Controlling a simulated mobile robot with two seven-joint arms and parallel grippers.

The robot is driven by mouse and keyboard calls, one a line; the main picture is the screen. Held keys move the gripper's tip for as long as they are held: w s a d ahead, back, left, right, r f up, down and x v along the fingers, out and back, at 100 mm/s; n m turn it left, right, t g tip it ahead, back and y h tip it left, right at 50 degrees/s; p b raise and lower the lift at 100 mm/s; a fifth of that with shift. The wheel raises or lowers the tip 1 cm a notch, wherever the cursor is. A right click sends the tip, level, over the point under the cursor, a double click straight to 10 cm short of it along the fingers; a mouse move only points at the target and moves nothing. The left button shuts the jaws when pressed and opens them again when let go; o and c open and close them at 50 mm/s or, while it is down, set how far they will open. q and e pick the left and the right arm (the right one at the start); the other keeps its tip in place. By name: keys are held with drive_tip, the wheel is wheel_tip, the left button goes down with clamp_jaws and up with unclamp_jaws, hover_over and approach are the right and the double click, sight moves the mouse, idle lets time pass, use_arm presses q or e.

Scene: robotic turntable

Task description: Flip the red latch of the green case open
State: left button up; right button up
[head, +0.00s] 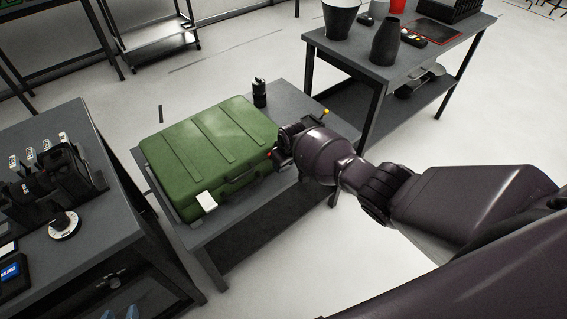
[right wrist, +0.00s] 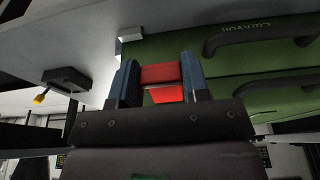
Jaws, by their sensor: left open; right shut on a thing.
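The green case (head: 205,145) lies shut on a small grey table in the head view. My right gripper (head: 277,153) is at the right end of its front side, by the latch. In the right wrist view, the two blue fingers of the right gripper (right wrist: 159,82) stand on either side of the red latch (right wrist: 160,73), shut on it. The latch shows as two red parts against the green case wall (right wrist: 235,68). The case's dark handle (head: 239,179) is left of the gripper in the head view. My left gripper is not in view.
A black device (head: 259,93) and a yellow-tipped lever (head: 325,112) are on the small table (head: 222,222). A pale tag (head: 206,201) is at the case's front left corner.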

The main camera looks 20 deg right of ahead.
idle(0.5)
drive_tip(key=o, duration=0.9)
drive_tip(key=shift+r, duration=0.1)
drive_tip(key=shift+r, duration=0.3)
drive_tip(key=p+v, duration=0.4)
drive_tip(key=v, duration=0.6)
